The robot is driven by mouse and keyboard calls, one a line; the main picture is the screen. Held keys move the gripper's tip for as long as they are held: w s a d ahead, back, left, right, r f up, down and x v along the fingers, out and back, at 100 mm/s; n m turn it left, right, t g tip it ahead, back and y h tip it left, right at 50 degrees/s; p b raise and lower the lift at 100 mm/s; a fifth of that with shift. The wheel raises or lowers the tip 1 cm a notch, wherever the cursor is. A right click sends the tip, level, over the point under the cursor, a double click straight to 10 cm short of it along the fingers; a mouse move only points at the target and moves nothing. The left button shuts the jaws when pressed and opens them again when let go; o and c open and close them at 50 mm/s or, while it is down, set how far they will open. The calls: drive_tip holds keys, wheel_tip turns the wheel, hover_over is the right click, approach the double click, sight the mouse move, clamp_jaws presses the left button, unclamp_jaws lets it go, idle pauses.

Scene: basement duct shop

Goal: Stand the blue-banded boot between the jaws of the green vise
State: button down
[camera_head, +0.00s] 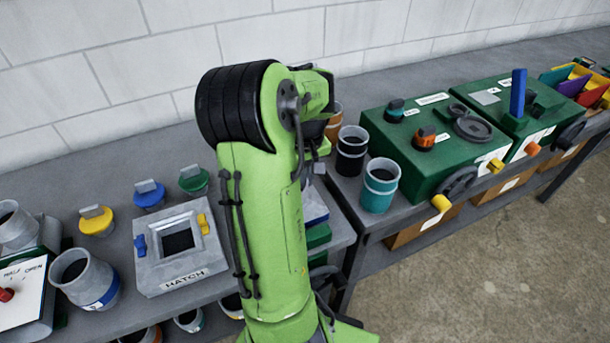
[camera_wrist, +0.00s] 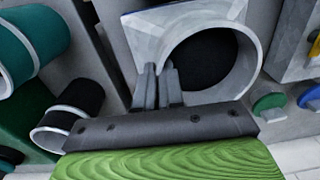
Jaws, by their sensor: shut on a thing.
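My gripper (camera_wrist: 160,88) is shut on the near wall of a grey, round-mouthed metal piece (camera_wrist: 245,62) in the wrist view. Its dark opening faces the camera; no blue band is visible on the part shown. My arm hides the gripper and held piece in the head view. A grey boot with a blue band (camera_head: 88,278) stands at the left of the bench, tilted, apart from my gripper. A green block (camera_head: 318,237), partly hidden behind my arm, may be the green vise; its jaws cannot be made out. A pale blue-edged surface (camera_head: 312,207) lies above it.
A grey hatch box (camera_head: 180,270) stands left of my arm, with yellow, blue (camera_head: 149,195) and green (camera_head: 193,180) knobs behind. Right of my arm are a black cup (camera_head: 351,152), a teal cup (camera_head: 379,188) and green machines (camera_head: 425,165) with handwheels. A wall runs behind.

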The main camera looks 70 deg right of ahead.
drive_tip(key=c, duration=1.2)
unclamp_jaws()
drive_tip(key=r+p, duration=0.2)
drive_tip(key=r, duration=0.6)
drive_tip(key=r+p, duration=0.3)
drive_tip(key=r, duration=0.5)
drive_tip(key=shift+s+d, duration=0.2)
drive_tip(key=shift+f, duration=0.15)
